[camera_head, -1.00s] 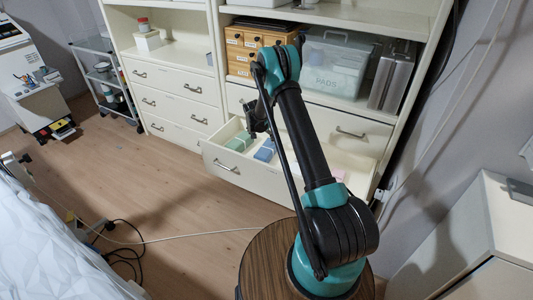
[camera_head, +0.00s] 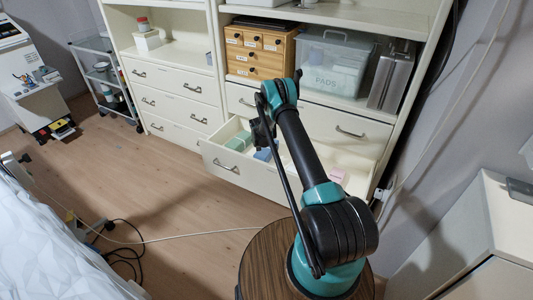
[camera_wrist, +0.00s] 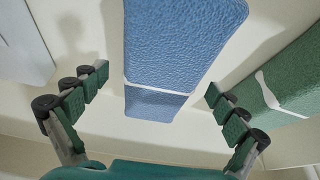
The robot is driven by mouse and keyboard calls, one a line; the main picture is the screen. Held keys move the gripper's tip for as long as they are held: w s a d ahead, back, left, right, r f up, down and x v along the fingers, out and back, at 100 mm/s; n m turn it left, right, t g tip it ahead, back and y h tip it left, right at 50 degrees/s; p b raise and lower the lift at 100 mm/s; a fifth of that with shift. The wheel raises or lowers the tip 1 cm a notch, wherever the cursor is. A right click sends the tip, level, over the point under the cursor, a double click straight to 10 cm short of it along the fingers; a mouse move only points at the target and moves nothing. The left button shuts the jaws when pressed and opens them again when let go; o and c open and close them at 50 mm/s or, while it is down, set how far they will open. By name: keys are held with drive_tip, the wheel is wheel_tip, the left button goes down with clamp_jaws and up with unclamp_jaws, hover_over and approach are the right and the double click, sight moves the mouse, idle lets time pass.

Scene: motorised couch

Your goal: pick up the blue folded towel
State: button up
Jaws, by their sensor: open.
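The blue folded towel (camera_wrist: 180,45) lies in the open drawer (camera_head: 222,167). In the wrist view it fills the upper middle, with a pale band across it near its lower end. My gripper (camera_wrist: 158,82) is open, with one finger on each side of the towel's line. No contact between the fingers and the towel shows. In the head view my gripper (camera_head: 259,138) is over the drawer and the arm hides part of the blue towel (camera_head: 263,155).
A green folded towel (camera_wrist: 284,80) with a pale band lies to the right in the wrist view, close to the right finger. A pink item (camera_head: 337,175) lies further right in the drawer. A white object (camera_wrist: 20,45) is at the wrist view's upper left.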

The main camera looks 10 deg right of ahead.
drive_tip(key=shift+x, duration=0.9)
drive_tip(key=c, duration=1.4)
